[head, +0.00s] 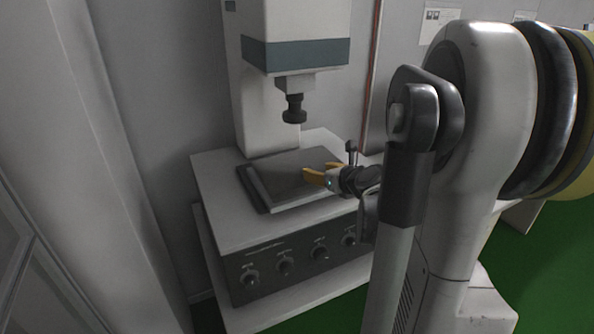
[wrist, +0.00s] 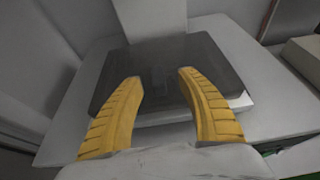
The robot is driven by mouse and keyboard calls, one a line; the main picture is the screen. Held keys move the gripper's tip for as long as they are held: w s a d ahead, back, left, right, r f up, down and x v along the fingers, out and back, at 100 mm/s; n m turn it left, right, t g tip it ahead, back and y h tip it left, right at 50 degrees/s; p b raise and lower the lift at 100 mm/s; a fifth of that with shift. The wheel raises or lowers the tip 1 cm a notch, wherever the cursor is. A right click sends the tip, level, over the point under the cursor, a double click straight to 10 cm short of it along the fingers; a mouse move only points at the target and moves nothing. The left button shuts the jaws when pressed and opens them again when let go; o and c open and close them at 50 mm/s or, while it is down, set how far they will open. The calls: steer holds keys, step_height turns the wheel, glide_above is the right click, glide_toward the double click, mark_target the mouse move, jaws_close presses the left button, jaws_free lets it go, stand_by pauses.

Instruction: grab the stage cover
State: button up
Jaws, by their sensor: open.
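The stage cover appears as a dark grey flat panel (head: 262,186) on the white machine's top, below the round tool head. In the wrist view the dark panel (wrist: 165,55) lies ahead, with a small raised feature near its middle. My gripper (head: 306,176) has yellow fingers, held apart with nothing between them. It is over the right part of the panel in the head view. In the wrist view my gripper (wrist: 161,74) has its fingertips over the near part of the panel. I cannot tell whether they touch it.
The machine's column and black tool head (head: 294,108) stand over the stage. A front panel with several knobs (head: 285,266) faces the near side. A small upright post (head: 351,150) stands beside my gripper. A wall is behind; a pale pillar (head: 95,170) is at left.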

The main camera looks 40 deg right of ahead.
mark_target(309, 167)
steer(key=b+x, duration=0.1)
steer(key=x, duration=0.4)
steer(key=shift+w+a+b, duration=0.15)
steer(key=shift+w+b, duration=0.2)
steer(key=shift+s, duration=0.1)
jaws_close()
